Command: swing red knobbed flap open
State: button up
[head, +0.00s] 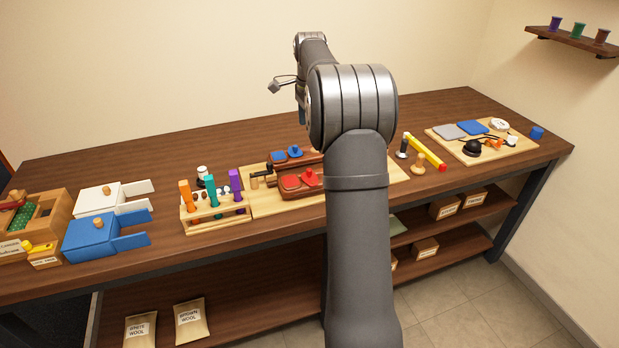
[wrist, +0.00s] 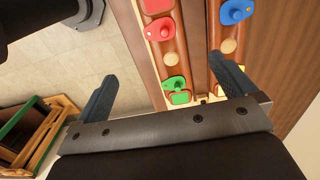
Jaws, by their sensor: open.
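A red flap with a round knob (wrist: 161,29) lies on a brown saddle-like piece in the wrist view, with a second red piece (wrist: 156,5) beyond it at the top edge. In the head view red flaps (head: 299,181) show on the front brown piece, left of my arm. My gripper (wrist: 163,68) is open and empty. In the wrist view its fingers spread on both sides of the front brown piece, with the red knobbed flap beyond the tips. The gap between fingers and flap is hard to judge. The head view mostly hides my gripper behind my arm.
A green knobbed flap (wrist: 175,85) sits nearer my gripper on the same piece. A blue knobbed flap (wrist: 236,12) is on the neighbouring piece. A rack with coloured handles (head: 213,207) stands left of the light board (head: 262,205). The table's back strip is clear.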

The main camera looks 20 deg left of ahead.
aim_at(310, 170)
jog(key=shift+r, duration=1)
jog(key=c, duration=1.3)
jog(key=shift+d+n, duration=0.15)
jog(key=shift+n, duration=0.35)
jog(key=shift+c, duration=0.3)
jog(key=d+n+y, duration=0.2)
jog(key=d+n, duration=0.1)
jog(key=n, duration=1)
jog(key=d+n+y, duration=0.2)
jog(key=d+n, duration=0.1)
jog(key=n, duration=1)
jog(key=x, duration=1.8)
jog(key=shift+w, duration=0.35)
